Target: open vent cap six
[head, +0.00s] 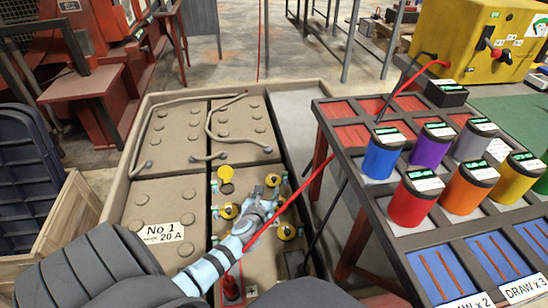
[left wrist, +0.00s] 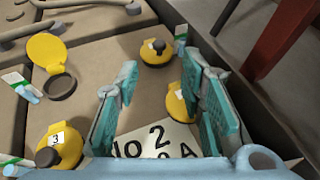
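Yellow vent caps sit on the brown battery box. In the head view one cap (head: 225,172) stands flipped open, and closed caps show at the upper right (head: 273,180), the left (head: 229,211) and the lower right (head: 286,232). My left gripper (head: 266,203) is above the box among them. In the left wrist view its teal fingers (left wrist: 165,90) are spread with a gap between them. A closed cap (left wrist: 175,104) shows beyond the gap, partly hidden by the right finger. Another (left wrist: 155,53) is farther away. A cap marked 3 (left wrist: 60,148) is at left. I cannot read a six.
A rack (head: 352,140) with several coloured cylinders stands to the right. A red cable (head: 262,232) and dark rods run near my arm. Cables (head: 233,141) lie over the box's far cells. A wooden crate (head: 75,213) is at left.

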